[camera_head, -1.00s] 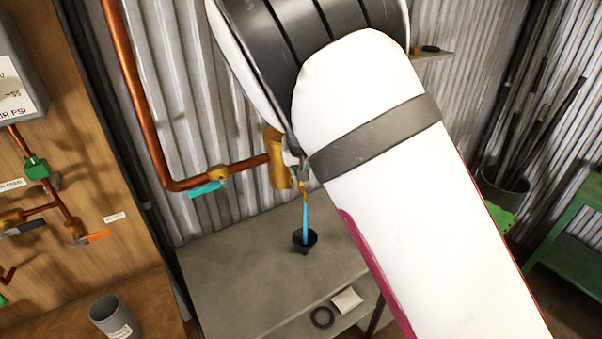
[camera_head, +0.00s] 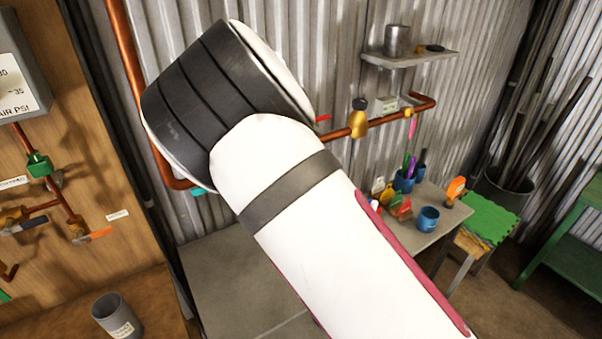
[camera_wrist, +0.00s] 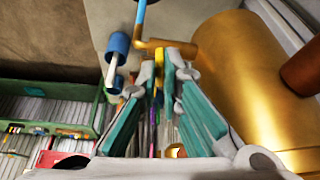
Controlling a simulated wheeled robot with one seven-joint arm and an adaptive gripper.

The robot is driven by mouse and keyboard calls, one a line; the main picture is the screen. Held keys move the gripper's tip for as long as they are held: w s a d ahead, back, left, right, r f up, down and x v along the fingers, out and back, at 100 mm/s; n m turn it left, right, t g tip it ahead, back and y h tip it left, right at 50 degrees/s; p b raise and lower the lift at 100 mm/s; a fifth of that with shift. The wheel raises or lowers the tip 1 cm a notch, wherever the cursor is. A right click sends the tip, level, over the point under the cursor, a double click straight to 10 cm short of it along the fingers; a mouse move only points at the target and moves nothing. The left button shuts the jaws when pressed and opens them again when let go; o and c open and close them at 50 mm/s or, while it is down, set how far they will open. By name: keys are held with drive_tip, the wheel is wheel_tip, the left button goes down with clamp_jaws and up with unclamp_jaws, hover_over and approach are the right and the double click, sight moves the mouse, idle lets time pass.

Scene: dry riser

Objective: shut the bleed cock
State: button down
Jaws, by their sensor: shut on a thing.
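In the wrist view the bleed cock (camera_wrist: 183,46) is a small brass fitting with a bent outlet, beside a large brass cylinder (camera_wrist: 235,75). A blue stream (camera_wrist: 140,13) shows at its outlet. My gripper (camera_wrist: 166,63) has grey and teal fingers, shut on a narrow yellow piece (camera_wrist: 158,66) that looks like the cock's lever. The fingertips hide part of the lever, so its exact angle is unclear. In the head view my arm hides the gripper, the cock and the black funnel.
A copper pipe (camera_head: 128,75) runs down the corrugated wall. A grey bench (camera_head: 225,275) stands below my arm. A small table (camera_head: 428,195) with cups and tools is to the right, by a green-topped stool (camera_head: 490,221). A wooden panel (camera_head: 75,110) stands at left.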

drive_tip(key=shift+a+f+m+g, duration=0.1)
drive_tip(key=shift+m+g, duration=0.2)
drive_tip(key=shift+m, duration=0.5)
drive_tip(key=c, duration=1.8)
unclamp_jaws()
drive_tip(key=shift+o, duration=0.2)
